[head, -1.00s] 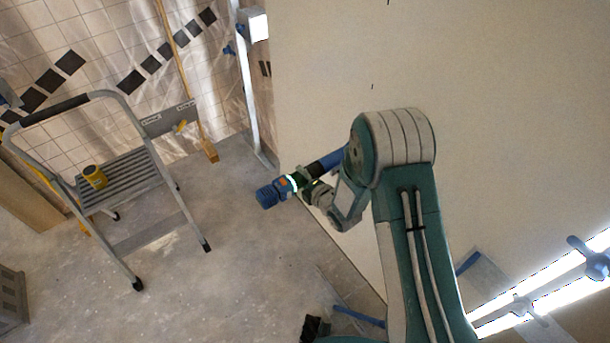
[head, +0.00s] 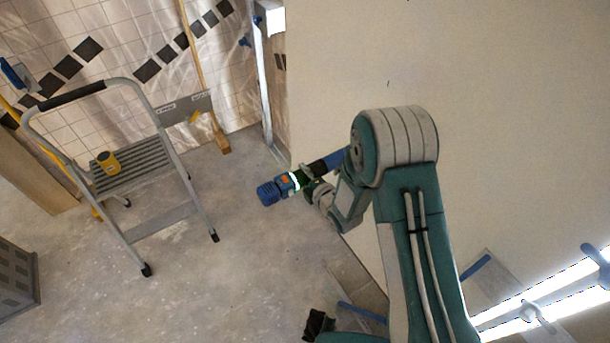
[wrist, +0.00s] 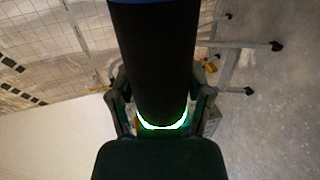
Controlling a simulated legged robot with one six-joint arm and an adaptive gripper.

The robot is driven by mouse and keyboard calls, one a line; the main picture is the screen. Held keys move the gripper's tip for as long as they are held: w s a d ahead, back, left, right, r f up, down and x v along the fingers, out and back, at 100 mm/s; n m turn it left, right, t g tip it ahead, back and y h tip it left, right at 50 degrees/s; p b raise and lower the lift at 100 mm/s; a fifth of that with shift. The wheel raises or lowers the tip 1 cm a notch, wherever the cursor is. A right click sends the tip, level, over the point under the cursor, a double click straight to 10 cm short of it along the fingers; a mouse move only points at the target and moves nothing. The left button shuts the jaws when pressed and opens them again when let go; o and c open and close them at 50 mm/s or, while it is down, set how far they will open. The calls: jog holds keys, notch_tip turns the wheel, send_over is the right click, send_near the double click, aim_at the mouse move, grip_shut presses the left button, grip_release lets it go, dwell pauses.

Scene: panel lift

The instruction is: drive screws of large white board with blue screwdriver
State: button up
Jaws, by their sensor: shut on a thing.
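The large white board (head: 480,90) fills the right of the head view, behind my arm. A small dark mark (head: 388,84) shows on its face; I cannot tell whether it is a screw. My gripper (head: 312,180) is shut on the blue screwdriver (head: 270,193), a thick tool with a blue end, an orange patch and a lit ring. The tool lies slantwise beside the board's left edge. In the wrist view its dark body (wrist: 155,60) stands between the fingers, with a green-lit ring. My wrist partly hides the tool's other end, and its tip contact cannot be seen.
A grey step ladder (head: 130,225) with a yellow cup (head: 108,162) on its step stands at the left. Bright light tubes (head: 540,300) are at lower right. A grey crate (head: 18,275) sits at lower left. Bare floor (head: 240,250) lies between ladder and board.

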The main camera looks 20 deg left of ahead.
jog(key=r, duration=0.3)
jog(key=r+t+y, duration=0.1)
jog(key=r, duration=0.2)
jog(key=a+r+t, duration=0.1)
jog(key=r, duration=0.3)
jog(key=shift+w+a+y, duration=0.1)
jog(key=shift+w+y, duration=0.2)
jog(key=shift+y, duration=0.1)
notch_tip(320, 180, up, 12)
jog(key=w+d+t+y, duration=0.1)
jog(key=d+t+y, duration=0.1)
jog(key=shift+w+d+f, duration=0.15)
jog(key=shift+w+d, duration=0.95)
dwell(2.8)
jog(key=shift+s+a, duration=0.1)
dwell(0.5)
jog(key=shift+s+a, duration=1.5)
jog(key=shift+s, duration=0.2)
